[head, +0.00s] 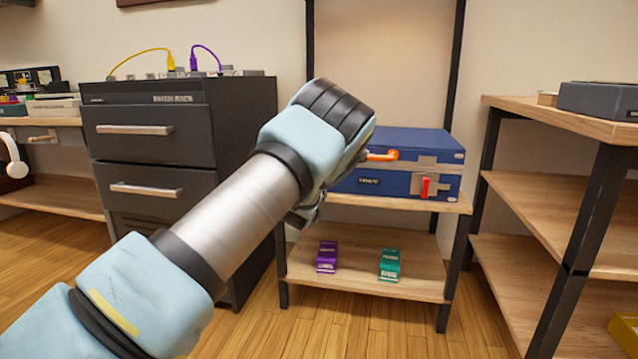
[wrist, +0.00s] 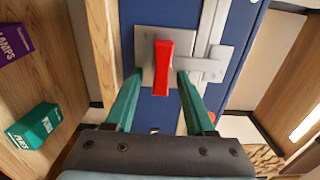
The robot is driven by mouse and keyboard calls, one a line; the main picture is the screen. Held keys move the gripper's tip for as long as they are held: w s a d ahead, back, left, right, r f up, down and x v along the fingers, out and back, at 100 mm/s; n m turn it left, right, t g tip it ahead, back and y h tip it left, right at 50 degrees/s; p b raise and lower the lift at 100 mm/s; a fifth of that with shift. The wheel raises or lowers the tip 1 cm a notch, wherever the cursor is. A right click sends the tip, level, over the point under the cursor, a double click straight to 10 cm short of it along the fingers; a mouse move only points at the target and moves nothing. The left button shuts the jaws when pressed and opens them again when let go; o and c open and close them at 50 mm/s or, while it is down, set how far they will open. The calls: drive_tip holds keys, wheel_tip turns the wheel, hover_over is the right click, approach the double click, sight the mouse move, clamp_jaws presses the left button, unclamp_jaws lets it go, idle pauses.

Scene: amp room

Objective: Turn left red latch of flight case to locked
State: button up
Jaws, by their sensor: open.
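The blue flight case (head: 408,143) sits on the middle shelf of a rack and also fills the top centre of the wrist view (wrist: 213,100). Its left red latch (wrist: 161,68) is on a silver plate in the wrist view. The latch lies lengthwise along the case front; in the head view my arm hides it. My gripper (wrist: 160,74) is open, its green fingers on either side of the latch with small gaps. Contact cannot be told. The right red latch (head: 427,187) stands upright on its silver plate. An orange handle (head: 382,155) shows beside my wrist.
A purple box (head: 327,257) and a green box (head: 389,265) lie on the lower shelf (head: 355,282). A dark drawer cabinet (head: 150,165) stands to the left, with cables on top. A wooden shelf unit (head: 560,125) stands close on the right. Floor shows in front.

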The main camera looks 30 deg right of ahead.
drive_tip(key=p+v, duration=0.2)
drive_tip(key=v, duration=0.8)
drive_tip(key=shift+s+a+p, duration=0.3)
drive_tip(key=w+a+f+n+g+y, duration=0.1)
drive_tip(key=w+a+n+y, duration=0.35)
drive_tip(key=a, duration=0.75)
drive_tip(key=w+a+f+n+g+y, duration=0.1)
drive_tip(key=a+n+y, duration=0.4)
drive_tip(key=a+n, duration=0.55)
drive_tip(key=s+a+r+n+g+y, duration=0.3)
drive_tip(key=s+a+n+g, duration=0.75)
drive_tip(key=s+a, duration=1.4)
wheel_tip(320, 180, up, 38)
drive_tip(key=p, duration=3.7)
drive_tip(key=shift+d+f+t+p, duration=0.2)
drive_tip(key=shift+d+t+p, duration=0.05)
drive_tip(key=shift+t+p, duration=0.2)
drive_tip(key=shift+o, duration=0.2)
drive_tip(key=shift+h, duration=0.25)
